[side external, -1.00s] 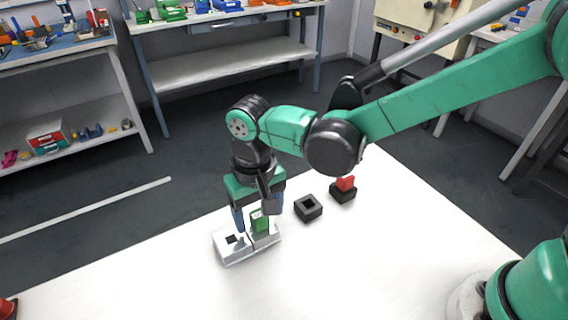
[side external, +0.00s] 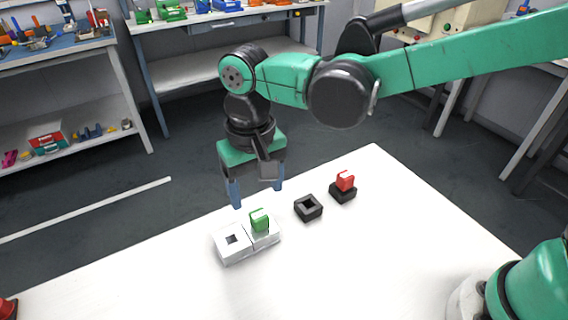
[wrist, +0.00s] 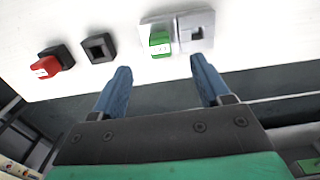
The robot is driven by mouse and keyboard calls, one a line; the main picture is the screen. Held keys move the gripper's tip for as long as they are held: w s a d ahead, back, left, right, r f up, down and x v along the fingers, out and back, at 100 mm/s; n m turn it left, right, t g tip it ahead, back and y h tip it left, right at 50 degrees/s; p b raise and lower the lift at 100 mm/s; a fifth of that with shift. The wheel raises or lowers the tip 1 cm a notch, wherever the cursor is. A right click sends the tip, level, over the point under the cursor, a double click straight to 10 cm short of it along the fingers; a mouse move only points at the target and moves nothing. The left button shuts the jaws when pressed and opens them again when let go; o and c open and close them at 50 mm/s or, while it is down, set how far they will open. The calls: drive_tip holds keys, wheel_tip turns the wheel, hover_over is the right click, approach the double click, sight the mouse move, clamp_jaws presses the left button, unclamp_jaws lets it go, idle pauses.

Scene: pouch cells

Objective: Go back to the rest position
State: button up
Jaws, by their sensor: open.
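My gripper (side external: 256,196) is open and empty, raised above the white table, with its blue fingers apart. In the wrist view my gripper (wrist: 160,90) shows nothing between its fingertips. A green pouch cell (side external: 259,220) stands upright in the right-hand slot of a white two-slot block (side external: 236,254); the left slot is empty. The green cell (wrist: 159,42) and white block (wrist: 197,20) also show in the wrist view. A red pouch cell (side external: 346,181) stands in a black holder (side external: 342,194). A second black holder (side external: 308,208) beside it is empty.
The white table (side external: 400,260) is clear around the holders and in front of them. Workbenches (side external: 230,66) with bins and tools stand behind, across a grey floor. A red object (side external: 8,308) is cut off at the lower left edge.

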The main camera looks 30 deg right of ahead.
drive_tip(key=shift+d+r, duration=0.2)
drive_tip(key=shift+d, duration=0.2)
drive_tip(key=s+d+r+t, duration=0.2)
drive_tip(key=d+t, duration=0.1)
drive_tip(key=d, duration=0.6)
drive_tip(key=s+d+r+t, duration=0.1)
drive_tip(key=s+d+t, duration=0.2)
drive_tip(key=d, duration=0.7)
drive_tip(key=shift+s+d+r+t, duration=0.15)
drive_tip(key=shift+r+t, duration=0.25)
drive_tip(key=shift+t, duration=0.2)
